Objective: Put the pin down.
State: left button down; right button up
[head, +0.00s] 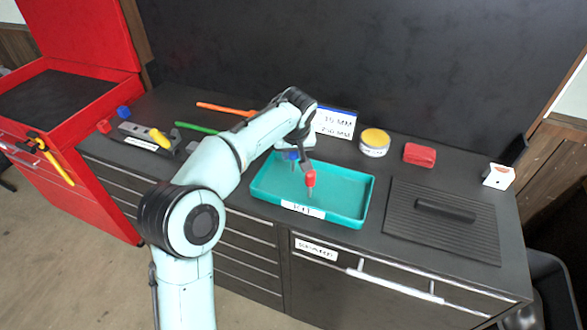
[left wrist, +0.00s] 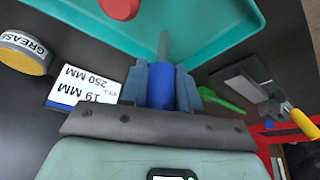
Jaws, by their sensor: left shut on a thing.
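A pin with a blue head and a grey shank (left wrist: 164,85) is between the fingers of my left gripper (left wrist: 161,88) in the left wrist view. In the head view its blue head (head: 293,156) shows at the back part of the teal tray (head: 262,190). My left gripper (head: 299,158) is shut on it there. I cannot tell whether the shank touches the tray floor. A red-headed pin (head: 310,180) stands in the tray beside it, head up; its red head (left wrist: 119,7) shows in the left wrist view. My right gripper is not in view.
Behind the tray are a size sign (head: 335,123) and a grease tin (head: 374,143). A red block (head: 420,155), a ribbed black mat (head: 440,225) and a white box (head: 498,176) lie to the right. Tools and a red cabinet (head: 75,35) are left. The tray's right part is clear.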

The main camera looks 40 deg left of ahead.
aim_at(294, 161)
pick_arm(q)
jog(key=shift+f+b, duration=0.35)
jog(key=shift+f, duration=2)
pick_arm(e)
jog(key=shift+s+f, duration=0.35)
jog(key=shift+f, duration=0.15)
pick_arm(q)
jog(key=shift+f, duration=0.15)
jog(key=shift+f, duration=0.15)
jog(key=c, duration=0.8)
grip_release()
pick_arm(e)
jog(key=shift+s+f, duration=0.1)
pick_arm(q)
jog(key=shift+d+r, duration=0.1)
jog(key=shift+r, duration=0.5)
jog(key=v, duration=1.1)
jog(key=shift+s+d+r+p, duration=0.1)
jog(key=shift+s+r+p, duration=0.05)
jog(key=shift+p, duration=0.25)
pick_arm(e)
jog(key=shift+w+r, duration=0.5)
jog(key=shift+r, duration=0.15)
